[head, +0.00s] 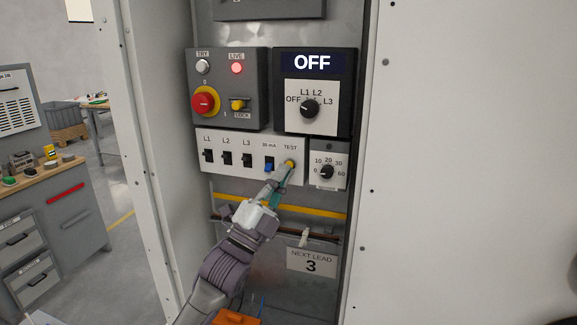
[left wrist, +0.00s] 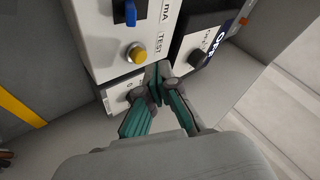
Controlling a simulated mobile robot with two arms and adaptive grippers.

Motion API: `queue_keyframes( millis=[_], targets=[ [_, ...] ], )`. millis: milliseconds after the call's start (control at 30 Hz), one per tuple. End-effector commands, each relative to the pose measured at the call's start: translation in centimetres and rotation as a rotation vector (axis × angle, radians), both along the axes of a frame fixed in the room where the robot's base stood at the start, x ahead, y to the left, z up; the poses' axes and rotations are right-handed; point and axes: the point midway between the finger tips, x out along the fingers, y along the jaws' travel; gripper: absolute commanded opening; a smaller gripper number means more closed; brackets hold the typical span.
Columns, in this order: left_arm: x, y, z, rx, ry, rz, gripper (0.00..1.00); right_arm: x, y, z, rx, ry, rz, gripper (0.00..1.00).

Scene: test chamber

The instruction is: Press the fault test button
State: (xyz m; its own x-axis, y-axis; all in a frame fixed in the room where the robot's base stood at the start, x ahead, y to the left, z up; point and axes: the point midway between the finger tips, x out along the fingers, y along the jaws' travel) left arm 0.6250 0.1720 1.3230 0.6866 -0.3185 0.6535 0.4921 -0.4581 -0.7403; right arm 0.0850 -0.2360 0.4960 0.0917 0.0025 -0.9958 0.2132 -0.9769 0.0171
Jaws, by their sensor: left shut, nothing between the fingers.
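The test button (head: 290,163) is a small yellow knob under the TEST label on the white breaker strip in the cabinet. It also shows in the left wrist view (left wrist: 137,54), uncovered. My left gripper (head: 284,172) is shut and empty, with its fingertips close to the button in the head view. In the left wrist view its fingertips (left wrist: 157,84) appear just below and right of the button. I cannot tell from the head view whether they touch it. The blue 30 mA switch (head: 269,165) is beside the button on the left. My right gripper is not in view.
Black switches L1, L2 and L3 (head: 227,158) line the strip's left. A timer dial (head: 327,171) is at right. Above are a red stop knob (head: 205,101), a lit LIVE lamp (head: 237,68) and a selector (head: 310,108) under an OFF display. Cabinet walls (head: 160,150) flank both sides.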

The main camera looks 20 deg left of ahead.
Motion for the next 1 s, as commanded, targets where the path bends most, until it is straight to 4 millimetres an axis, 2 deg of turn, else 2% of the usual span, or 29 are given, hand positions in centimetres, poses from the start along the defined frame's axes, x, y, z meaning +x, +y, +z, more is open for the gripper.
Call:
queue_keyframes(
  millis=[167,600,1000],
  targets=[
    [-0.4,0.0,0.0,-0.001,0.000,-0.001,0.00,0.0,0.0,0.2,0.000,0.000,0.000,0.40],
    [-4.6,0.1,0.0,-0.001,0.001,-0.001,0.00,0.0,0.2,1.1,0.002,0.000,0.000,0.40],
    [-5.0,0.2,0.0,-0.001,0.000,-0.001,0.00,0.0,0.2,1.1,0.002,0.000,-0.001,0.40]
  ],
)
